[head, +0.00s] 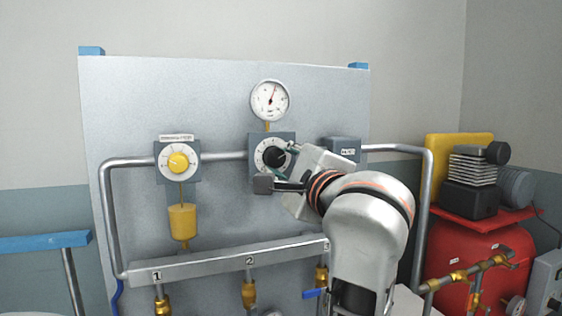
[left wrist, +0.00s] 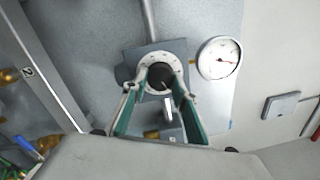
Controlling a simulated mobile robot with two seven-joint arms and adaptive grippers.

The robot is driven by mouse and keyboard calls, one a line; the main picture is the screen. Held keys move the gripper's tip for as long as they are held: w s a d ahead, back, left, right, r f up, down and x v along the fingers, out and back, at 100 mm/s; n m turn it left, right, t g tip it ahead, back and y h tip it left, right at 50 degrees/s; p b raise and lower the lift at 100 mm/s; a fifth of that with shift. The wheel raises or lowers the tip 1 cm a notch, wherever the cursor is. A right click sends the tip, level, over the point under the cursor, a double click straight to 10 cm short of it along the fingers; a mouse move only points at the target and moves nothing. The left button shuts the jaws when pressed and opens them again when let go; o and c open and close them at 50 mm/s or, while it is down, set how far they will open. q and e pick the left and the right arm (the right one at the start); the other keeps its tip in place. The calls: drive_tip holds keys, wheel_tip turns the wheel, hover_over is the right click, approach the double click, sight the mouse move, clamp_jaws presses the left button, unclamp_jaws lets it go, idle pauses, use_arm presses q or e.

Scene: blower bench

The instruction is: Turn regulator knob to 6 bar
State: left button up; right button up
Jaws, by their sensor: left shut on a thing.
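The black regulator knob (head: 273,157) sits in a white dial on a grey block in the middle of the panel. The left wrist view shows the knob (left wrist: 160,76) between my fingers. My left gripper (head: 279,166) is shut on it, with one finger (left wrist: 140,88) at each side. A round pressure gauge (head: 269,100) is just above the dial; its needle points up and slightly right in the head view. The gauge (left wrist: 219,58) also shows in the left wrist view, its figures too small to read. My right gripper is not in view.
A yellow knob (head: 178,161) on another dial is at the left of the panel. A numbered manifold bar (head: 215,263) with brass valves runs below. Grey pipes (head: 427,200) frame the panel. A red tank (head: 490,245) with a compressor stands at the right.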

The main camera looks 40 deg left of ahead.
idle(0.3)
use_arm(q)
drive_tip(key=o, duration=1.1)
drive_tip(key=shift+a, duration=0.1)
drive_tip(key=o, duration=0.4)
drive_tip(key=r, duration=0.7)
drive_tip(key=shift+s+a, duration=0.15)
drive_tip(key=shift+a, duration=0.05)
drive_tip(key=shift+w+d+r, duration=0.1)
drive_tip(key=shift+d+r, duration=0.15)
drive_tip(key=shift+r, duration=0.3)
drive_tip(key=shift+w+d+r, duration=0.1)
drive_tip(key=shift+d+r, duration=0.15)
drive_tip(key=shift+r, duration=0.3)
drive_tip(key=c, duration=0.4)
drive_tip(key=shift+w+r, duration=0.15)
drive_tip(key=shift+r, duration=0.1)
drive_tip(key=shift+s+a+r, duration=0.2)
drive_tip(key=shift+a, duration=0.15)
drive_tip(key=shift+d, duration=0.15)
